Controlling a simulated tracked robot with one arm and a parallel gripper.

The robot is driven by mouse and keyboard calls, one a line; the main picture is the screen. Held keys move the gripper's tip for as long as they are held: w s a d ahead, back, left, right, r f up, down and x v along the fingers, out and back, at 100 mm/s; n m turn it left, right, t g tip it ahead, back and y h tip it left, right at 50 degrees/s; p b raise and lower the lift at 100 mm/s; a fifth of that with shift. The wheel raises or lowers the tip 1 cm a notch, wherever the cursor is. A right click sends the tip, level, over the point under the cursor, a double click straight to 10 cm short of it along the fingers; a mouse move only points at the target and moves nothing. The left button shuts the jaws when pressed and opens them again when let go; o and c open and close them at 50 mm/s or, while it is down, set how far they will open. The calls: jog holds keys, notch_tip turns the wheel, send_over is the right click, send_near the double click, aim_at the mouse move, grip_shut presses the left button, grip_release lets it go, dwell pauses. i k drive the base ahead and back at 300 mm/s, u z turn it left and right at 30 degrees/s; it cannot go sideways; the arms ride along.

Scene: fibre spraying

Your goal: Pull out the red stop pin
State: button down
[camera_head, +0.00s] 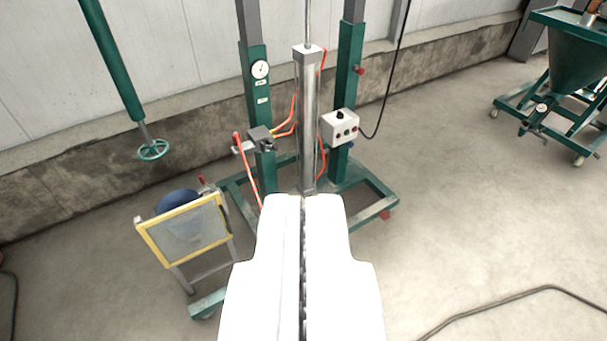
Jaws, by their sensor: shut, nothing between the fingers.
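My white gripper (303,200) points ahead from the bottom middle of the view, its two fingers shut together and empty. Its tips show just below the foot of a silver cylinder (308,120) on a green two-post stand. A small red knob (359,70) sticks out of the right green post (349,85), up and to the right of my gripper. A red piece (385,214) also shows at the right front end of the stand's base. I cannot tell for sure which red part is the stop pin. My gripper appears apart from both.
A white control box (339,125) with a black cable hangs by the right post. Orange hoses run along the cylinder. A yellow-framed panel (228,214) stands at left, a green hopper cart (572,65) at far right. Open floor lies at right, with a cable (500,299) across it.

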aim_at(360, 71)
jog(key=i, duration=0.85)
jog(key=u, duration=0.05)
